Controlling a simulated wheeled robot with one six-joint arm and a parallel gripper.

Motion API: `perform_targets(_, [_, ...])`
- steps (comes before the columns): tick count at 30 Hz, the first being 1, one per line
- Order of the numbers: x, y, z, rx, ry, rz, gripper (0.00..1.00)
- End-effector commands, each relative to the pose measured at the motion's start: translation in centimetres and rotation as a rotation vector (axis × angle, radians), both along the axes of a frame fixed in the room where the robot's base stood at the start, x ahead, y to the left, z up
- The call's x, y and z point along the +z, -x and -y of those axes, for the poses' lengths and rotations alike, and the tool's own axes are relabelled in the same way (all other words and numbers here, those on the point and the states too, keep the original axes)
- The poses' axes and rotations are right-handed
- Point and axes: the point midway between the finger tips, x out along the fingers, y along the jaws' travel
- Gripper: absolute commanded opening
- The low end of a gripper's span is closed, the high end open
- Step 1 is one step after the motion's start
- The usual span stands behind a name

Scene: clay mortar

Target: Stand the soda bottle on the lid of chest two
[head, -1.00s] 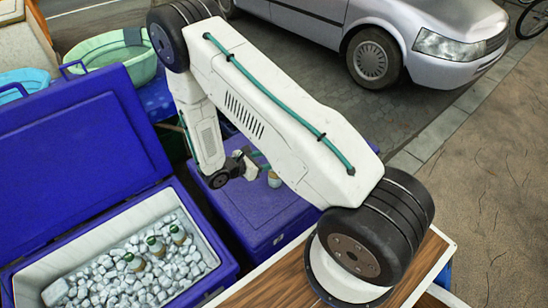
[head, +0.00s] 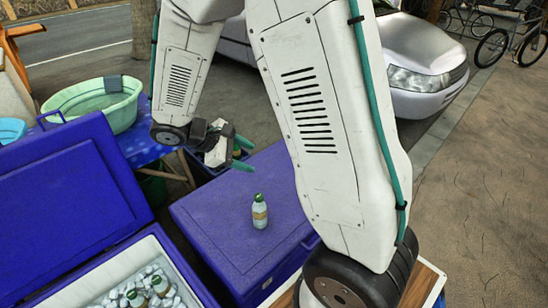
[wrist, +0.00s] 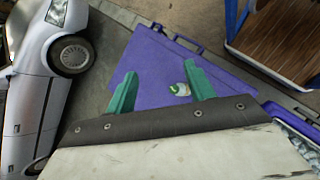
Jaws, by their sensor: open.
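The soda bottle (head: 260,212), clear with a green cap and an orange-brown label, stands upright on the flat blue lid (head: 225,240) of the closed chest. My gripper (head: 246,154) is open and empty, raised clear of the bottle, up and left of it in the head view. In the wrist view, the bottle (wrist: 180,89) shows small between the open green fingers (wrist: 160,68), apart from both, with the blue lid (wrist: 150,58) behind it. No number on the chest can be read.
An open blue chest (head: 205,291) of ice with several bottles (head: 137,297) stands at the lower left, its lid (head: 60,205) raised. A green basin (head: 120,108) sits on a blue-covered table behind. A silver car (head: 430,70) is parked beyond. The closed lid around the bottle is clear.

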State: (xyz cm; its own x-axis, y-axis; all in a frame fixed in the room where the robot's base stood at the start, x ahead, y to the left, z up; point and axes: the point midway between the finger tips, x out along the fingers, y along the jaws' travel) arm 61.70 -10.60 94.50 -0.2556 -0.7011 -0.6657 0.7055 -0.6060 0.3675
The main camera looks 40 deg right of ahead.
Motion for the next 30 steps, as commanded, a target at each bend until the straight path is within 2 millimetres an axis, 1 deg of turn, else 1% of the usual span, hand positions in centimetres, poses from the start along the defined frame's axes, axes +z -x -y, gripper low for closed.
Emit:
perform_targets(1, [2.1, 1.2, 0.0, -0.052, -0.034, 0.054, 0.54])
perform_targets(3, [4.2, 3.0, -0.3, -0.123, -0.084, 0.115, 0.54])
perform_targets(6, [6.9, 5.6, -0.9, -0.218, -0.159, 0.201, 0.54])
perform_targets(9, [9.2, 8.3, -1.6, -0.307, -0.241, 0.287, 0.54])
perform_targets(15, [12.7, 13.5, -3.7, -0.464, -0.419, 0.455, 0.54])
perform_targets(18, [13.9, 15.8, -4.9, -0.529, -0.510, 0.532, 0.54])
perform_targets(22, [14.8, 18.1, -6.3, -0.588, -0.611, 0.607, 0.54])
perform_targets(25, [15.2, 19.1, -7.0, -0.614, -0.661, 0.644, 0.54])
perform_targets(30, [15.4, 19.8, -7.5, -0.631, -0.694, 0.664, 0.54])
